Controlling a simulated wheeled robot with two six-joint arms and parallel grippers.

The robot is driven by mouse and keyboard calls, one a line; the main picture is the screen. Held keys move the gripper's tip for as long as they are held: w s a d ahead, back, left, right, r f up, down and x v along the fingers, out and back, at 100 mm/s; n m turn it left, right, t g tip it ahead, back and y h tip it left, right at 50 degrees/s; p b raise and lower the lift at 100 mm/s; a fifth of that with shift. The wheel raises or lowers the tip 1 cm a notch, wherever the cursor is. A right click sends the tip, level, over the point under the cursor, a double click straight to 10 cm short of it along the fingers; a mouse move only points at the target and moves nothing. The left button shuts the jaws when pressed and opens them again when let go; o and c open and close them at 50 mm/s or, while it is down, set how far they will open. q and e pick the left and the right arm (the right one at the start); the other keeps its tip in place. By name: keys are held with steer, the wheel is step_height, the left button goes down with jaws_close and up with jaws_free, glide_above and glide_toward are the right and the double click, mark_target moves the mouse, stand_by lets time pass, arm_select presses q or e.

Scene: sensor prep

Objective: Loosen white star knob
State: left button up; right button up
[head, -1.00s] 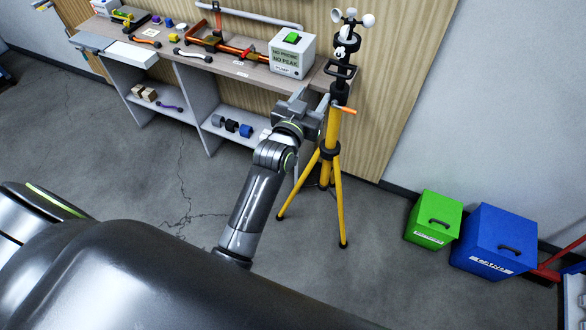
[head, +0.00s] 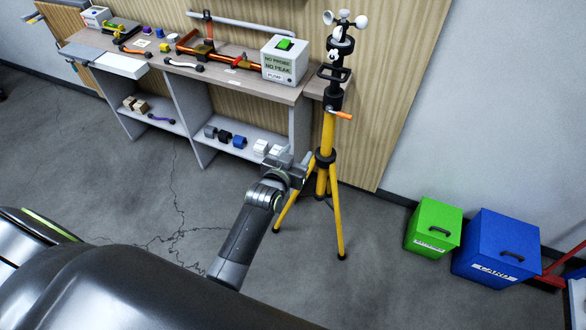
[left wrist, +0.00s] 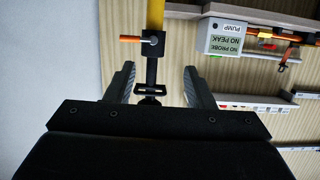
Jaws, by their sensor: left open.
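A small white knob (head: 334,56) sits on the black upper mast of a yellow tripod (head: 327,180), just below the white wind cups (head: 344,19). Its star shape is too small to make out. My left gripper (head: 303,167) is beside the tripod's upper legs in the head view, well below the knob. In the left wrist view, the left gripper (left wrist: 160,80) is open and empty. The black mast (left wrist: 151,70) shows between its fingers, upside down, with the orange crank handle (left wrist: 130,38) above. The knob cannot be made out there. My right gripper is not in view.
A workbench (head: 240,82) with tools and a pump box (head: 284,60) stands left of the tripod. A green box (head: 433,226) and a blue box (head: 497,247) sit on the floor to the right. Open floor lies left of the tripod.

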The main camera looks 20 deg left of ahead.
arm_select(q)
steer(key=shift+g, duration=0.4)
steer(key=f, duration=0.2)
steer(key=s+f, duration=0.1)
steer(key=f, duration=0.1)
steer(key=shift+a+b, duration=0.2)
steer(key=shift+b, duration=0.15)
